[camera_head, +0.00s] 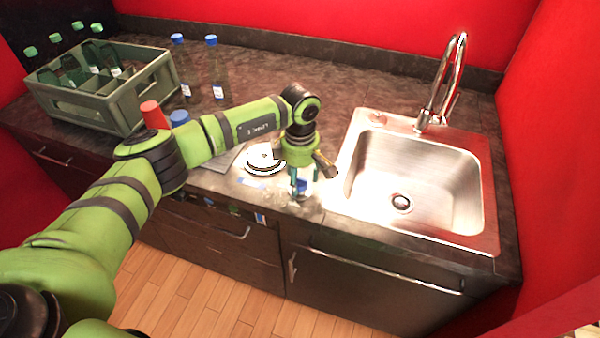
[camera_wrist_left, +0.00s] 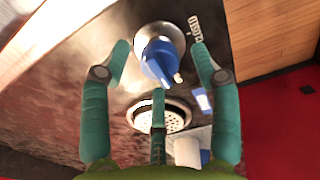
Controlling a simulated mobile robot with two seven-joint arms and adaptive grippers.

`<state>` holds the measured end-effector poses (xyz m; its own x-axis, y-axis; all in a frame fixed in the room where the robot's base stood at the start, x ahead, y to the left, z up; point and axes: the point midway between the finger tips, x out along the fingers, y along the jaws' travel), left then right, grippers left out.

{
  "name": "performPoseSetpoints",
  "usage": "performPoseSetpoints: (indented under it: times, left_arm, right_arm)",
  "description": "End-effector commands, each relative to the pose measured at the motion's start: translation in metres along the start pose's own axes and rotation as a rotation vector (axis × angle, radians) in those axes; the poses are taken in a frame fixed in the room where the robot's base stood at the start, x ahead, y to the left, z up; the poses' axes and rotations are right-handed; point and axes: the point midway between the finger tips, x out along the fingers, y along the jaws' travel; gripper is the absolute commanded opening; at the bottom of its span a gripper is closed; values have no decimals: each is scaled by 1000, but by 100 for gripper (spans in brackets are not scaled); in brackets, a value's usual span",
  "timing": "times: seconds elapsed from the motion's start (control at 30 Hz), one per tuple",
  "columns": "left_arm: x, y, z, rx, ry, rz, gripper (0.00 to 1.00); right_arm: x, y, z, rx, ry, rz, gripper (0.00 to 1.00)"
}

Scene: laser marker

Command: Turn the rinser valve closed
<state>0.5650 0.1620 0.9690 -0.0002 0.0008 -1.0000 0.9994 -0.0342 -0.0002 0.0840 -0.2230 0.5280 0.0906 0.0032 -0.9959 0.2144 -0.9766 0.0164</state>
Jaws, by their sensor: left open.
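The rinser valve (camera_wrist_left: 158,62) has a blue handle on a round metal base (camera_wrist_left: 168,32). In the left wrist view it stands at the top middle, beside dark lettering that seems to read "CLOSED". My left gripper (camera_wrist_left: 160,52) is open, with its teal fingers on either side of the blue handle; I see no clear contact. In the head view my left gripper (camera_head: 303,186) points down at the counter's front, left of the sink, and largely hides the valve. The round rinser grate (camera_wrist_left: 176,116) lies below the valve in the wrist view. My right gripper is not in view.
The steel sink (camera_head: 430,185) with its tall faucet (camera_head: 440,85) is to the right. A grey-green crate (camera_head: 110,105) with bottles stands at the left. Two dark bottles (camera_head: 215,70) with blue caps stand behind the arm. A white round disc (camera_head: 264,158) lies left of the gripper.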

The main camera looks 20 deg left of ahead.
Motion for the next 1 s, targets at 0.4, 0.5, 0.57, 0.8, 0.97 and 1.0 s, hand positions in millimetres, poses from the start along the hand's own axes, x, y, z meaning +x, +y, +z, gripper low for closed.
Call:
performPoseSetpoints:
  times: [0.4, 0.5, 0.57, 0.8, 0.97, 1.0]
  left_arm:
    - [5, 0, 0, 0, -1, 0, 26]
    - [5, 0, 0, 0, -1, 0, 5]
    - [5, 0, 0, 0, -1, 0, 5]
    - [6, 0, 0, -19, -1, 0, 5]
    - [7, 0, 0, -77, -1, 1, 5]
    - [7, 0, 0, -99, -1, 2, 5]
  right_arm:
    - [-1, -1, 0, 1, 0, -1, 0]
    - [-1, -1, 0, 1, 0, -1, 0]
    - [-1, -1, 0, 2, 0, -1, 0]
    - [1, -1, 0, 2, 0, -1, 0]
    - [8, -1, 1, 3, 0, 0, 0]
    - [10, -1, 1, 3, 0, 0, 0]
